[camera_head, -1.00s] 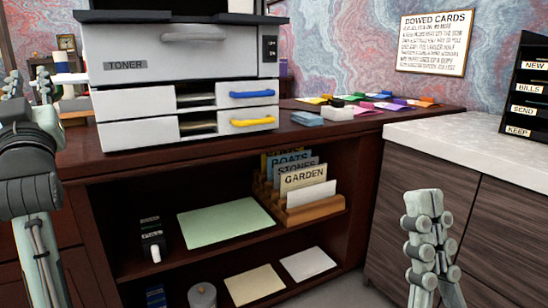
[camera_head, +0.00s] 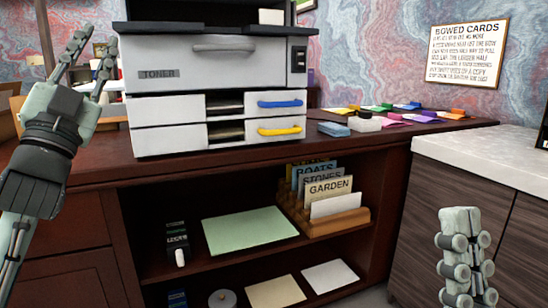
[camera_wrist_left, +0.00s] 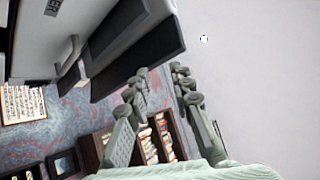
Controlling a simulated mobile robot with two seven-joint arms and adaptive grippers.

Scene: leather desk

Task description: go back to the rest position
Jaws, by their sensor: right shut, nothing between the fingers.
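My left gripper (camera_head: 95,52) is raised at the left of the head view, in front of the desk. Its two fingers point up and stand apart, with nothing between them. In the left wrist view its fingers (camera_wrist_left: 160,75) also show a gap, with bookshelves and a pale ceiling beyond. My right gripper (camera_head: 462,225) is at the lower right of the head view, upright, in front of the wood-grain cabinet. Its fingers are together and hold nothing.
A grey toner printer (camera_head: 215,62) with blue and yellow drawer handles stands on the dark desk (camera_head: 290,150). Coloured cards (camera_head: 395,118) lie to its right. The shelf below holds a card rack (camera_head: 350,222) and a green sheet (camera_head: 250,230). A pale counter (camera_head: 480,152) is at right.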

